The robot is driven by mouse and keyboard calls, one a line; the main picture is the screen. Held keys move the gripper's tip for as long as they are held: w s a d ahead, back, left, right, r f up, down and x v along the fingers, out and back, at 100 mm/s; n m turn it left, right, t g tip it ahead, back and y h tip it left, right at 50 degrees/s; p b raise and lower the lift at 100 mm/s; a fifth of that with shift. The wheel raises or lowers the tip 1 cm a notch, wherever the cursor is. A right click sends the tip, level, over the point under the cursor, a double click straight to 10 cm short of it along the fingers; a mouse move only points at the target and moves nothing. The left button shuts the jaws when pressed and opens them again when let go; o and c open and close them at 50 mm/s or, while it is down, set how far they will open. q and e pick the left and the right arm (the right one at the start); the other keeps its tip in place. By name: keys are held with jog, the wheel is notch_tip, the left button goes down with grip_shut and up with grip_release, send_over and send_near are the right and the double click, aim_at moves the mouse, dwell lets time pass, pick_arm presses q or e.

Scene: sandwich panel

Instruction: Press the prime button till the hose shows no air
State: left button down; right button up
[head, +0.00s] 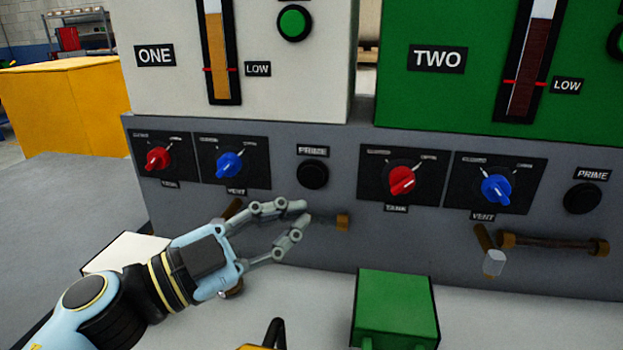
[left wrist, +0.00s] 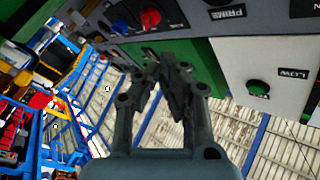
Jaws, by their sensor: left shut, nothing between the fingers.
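The left prime button (head: 313,174) is a round black button under a PRIME label on the grey panel, below unit ONE. A second prime button (head: 582,198) is at the right, below unit TWO. The hose (head: 550,243) at right is brownish, between brass fittings; whether it holds air is too small to tell. The left hose is mostly hidden behind my left gripper (head: 302,212); its right brass fitting (head: 343,222) shows. My left gripper is shut and empty, below the left prime button and apart from it. In the left wrist view, its fingers (left wrist: 172,68) show before the panel.
Red and blue knobs sit on the panel, including a blue vent knob (head: 229,165) left of the prime button. A green block (head: 396,305) stands in front at lower right. A white block (head: 124,253) is partly behind my left arm. A yellow cabinet (head: 64,108) is at left.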

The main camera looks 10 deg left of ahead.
aim_at(312, 176)
pick_arm(q)
jog(key=w+b, duration=0.3)
jog(key=w, duration=0.6)
pick_arm(e)
jog(key=shift+w+d+f, duration=0.1)
jog(key=shift+w+f, duration=0.05)
jog(key=shift+f, duration=0.6)
jog(key=shift+w+d+f, duration=0.1)
jog(key=shift+w+f, duration=0.05)
jog(key=shift+f, duration=0.6)
pick_arm(q)
jog(key=shift+s, duration=0.1)
pick_arm(e)
jog(key=shift+d, duration=0.3)
pick_arm(q)
jog(key=shift+w+p, duration=0.35)
jog(key=shift+w, duration=0.1)
pick_arm(e)
jog(key=shift+w+a+r, duration=0.15)
jog(key=shift+a+r, duration=0.05)
jog(key=shift+r, duration=0.15)
